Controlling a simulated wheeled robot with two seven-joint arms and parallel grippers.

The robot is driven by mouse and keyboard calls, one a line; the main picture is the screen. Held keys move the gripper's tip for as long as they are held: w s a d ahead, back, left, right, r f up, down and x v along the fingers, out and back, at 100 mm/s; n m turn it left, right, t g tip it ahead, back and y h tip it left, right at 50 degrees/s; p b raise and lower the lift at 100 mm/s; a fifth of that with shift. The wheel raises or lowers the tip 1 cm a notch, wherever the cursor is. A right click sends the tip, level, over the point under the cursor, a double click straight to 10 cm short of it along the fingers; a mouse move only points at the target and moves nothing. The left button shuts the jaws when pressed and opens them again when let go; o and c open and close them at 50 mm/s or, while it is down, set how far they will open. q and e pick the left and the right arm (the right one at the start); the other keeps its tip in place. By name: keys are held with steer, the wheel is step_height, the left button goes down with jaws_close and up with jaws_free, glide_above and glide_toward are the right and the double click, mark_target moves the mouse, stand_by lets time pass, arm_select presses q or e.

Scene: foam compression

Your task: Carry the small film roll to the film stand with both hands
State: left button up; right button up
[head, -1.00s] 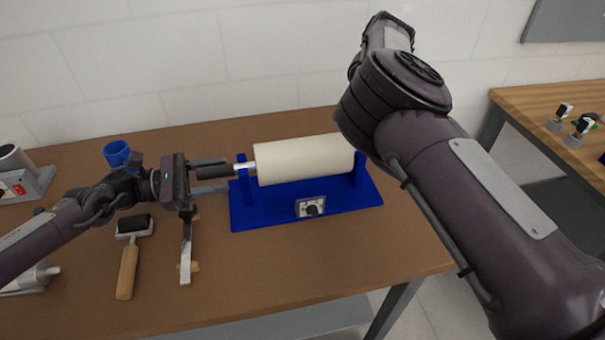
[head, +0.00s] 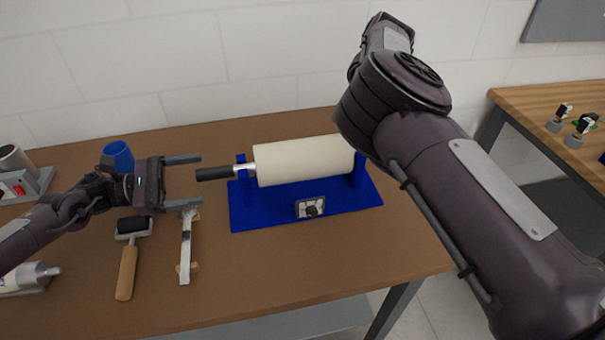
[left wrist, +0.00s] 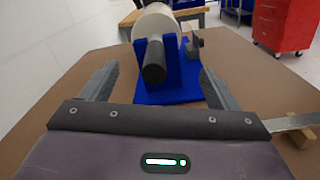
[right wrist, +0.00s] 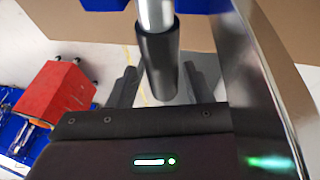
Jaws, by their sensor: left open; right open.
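The cream film roll (head: 305,160) rests across the blue film stand (head: 262,212), lying in its two uprights. Its left black handle (head: 214,173) sticks out past the stand. My left gripper (head: 190,181) is open and just left of that handle, apart from it. In the left wrist view the black handle (left wrist: 154,62) lies ahead between the open fingers (left wrist: 160,82). In the right wrist view my right gripper (right wrist: 158,85) is open, with the roll's other black handle (right wrist: 160,62) between its fingers. In the head view my right arm hides that end.
A roller with a wooden handle (head: 127,270) and a grey tool (head: 186,245) lie on the brown table (head: 320,265) at front left. A blue cup (head: 118,155) stands behind my left gripper. A red cabinet (left wrist: 283,24) stands beyond the table.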

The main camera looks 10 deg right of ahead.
arm_select(q)
steer(key=shift+a, duration=1.2)
arm_select(e)
steer(key=shift+s+a+f, duration=0.15)
steer(key=shift+a+f, duration=0.15)
steer(key=shift+f, duration=0.2)
steer(key=shift+w+a+r, duration=0.1)
steer(key=shift+w+r, duration=0.1)
steer(key=shift+r, duration=0.3)
arm_select(q)
steer(key=shift+a+f, duration=0.1)
steer(key=shift+a, duration=0.15)
arm_select(e)
steer(key=v, duration=0.6)
steer(key=shift+w+r, duration=0.1)
arm_select(q)
steer(key=shift+w, duration=0.1)
arm_select(e)
steer(key=shift+v, duration=0.75)
arm_select(q)
steer(key=shift+d, duration=0.1)
arm_select(e)
steer(key=shift+d, duration=0.3)
steer(key=shift+r, duration=0.1)
